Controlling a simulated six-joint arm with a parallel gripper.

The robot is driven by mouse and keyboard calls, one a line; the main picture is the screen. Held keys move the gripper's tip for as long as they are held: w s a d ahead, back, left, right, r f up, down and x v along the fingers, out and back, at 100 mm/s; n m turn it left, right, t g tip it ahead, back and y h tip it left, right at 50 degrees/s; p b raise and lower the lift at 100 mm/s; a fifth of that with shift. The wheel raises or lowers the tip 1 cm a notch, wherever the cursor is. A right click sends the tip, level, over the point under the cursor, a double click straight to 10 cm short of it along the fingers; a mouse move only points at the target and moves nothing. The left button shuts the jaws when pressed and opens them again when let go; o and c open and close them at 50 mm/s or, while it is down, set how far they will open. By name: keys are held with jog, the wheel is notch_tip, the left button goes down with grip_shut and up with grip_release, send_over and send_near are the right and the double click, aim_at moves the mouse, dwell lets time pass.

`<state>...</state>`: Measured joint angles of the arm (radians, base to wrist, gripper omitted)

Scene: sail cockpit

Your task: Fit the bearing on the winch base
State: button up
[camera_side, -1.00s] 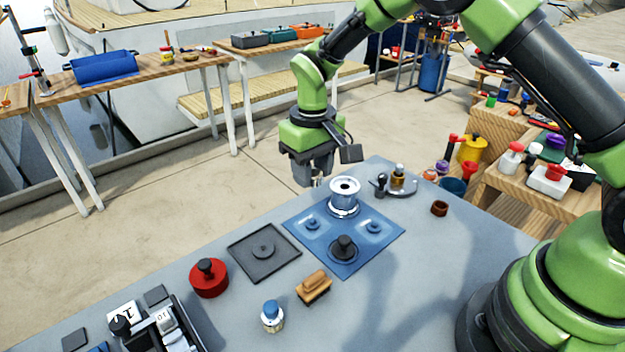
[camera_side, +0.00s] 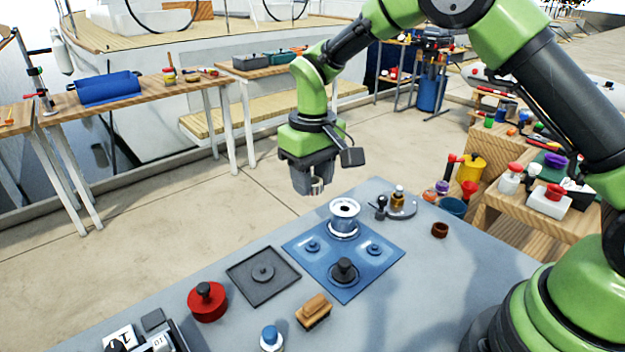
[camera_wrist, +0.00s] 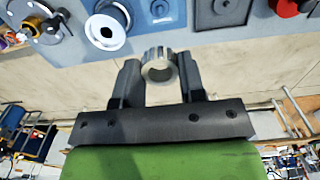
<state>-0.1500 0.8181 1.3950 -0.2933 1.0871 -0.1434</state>
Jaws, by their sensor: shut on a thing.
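The bearing, a silver ring (camera_wrist: 158,68), is clamped between the two fingers of my gripper (camera_wrist: 160,80) in the wrist view. In the side view my gripper (camera_side: 316,186) holds the bearing (camera_side: 317,187) in the air, off the far edge of the grey table and to the left of the winch drum. The silver and white drum (camera_side: 344,214) stands upright at the back of a blue mat (camera_side: 300,247); it also shows in the wrist view (camera_wrist: 106,27). I cannot tell for sure which part is the winch base. The bearing is apart from everything on the table.
On the mat are a black knob (camera_side: 344,270) and small blue round parts. A round grey plate (camera_side: 402,208) with a brass-coloured part and a brown ring (camera_side: 440,230) stand to the right.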

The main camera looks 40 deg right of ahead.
aim_at(400, 186)
jog(key=d, duration=0.3)
jog(key=d+f+m, duration=0.1)
jog(key=d, duration=0.3)
jog(key=d+f+m, duration=0.1)
jog(key=d, duration=0.3)
jog(key=shift+w, duration=0.25)
jog(key=s+d+f+m, duration=0.1)
jog(key=d, duration=0.3)
jog(key=s+d+m, duration=0.1)
jog(key=d, duration=0.3)
jog(key=s+d+f+m, duration=0.1)
jog(key=d, duration=0.3)
jog(key=shift+s+d+f, duration=0.1)
jog(key=shift+f, duration=1.65)
jog(key=shift+f, duration=1.7)
jog(key=o, duration=1.4)
jog(key=shift+r, duration=3.25)
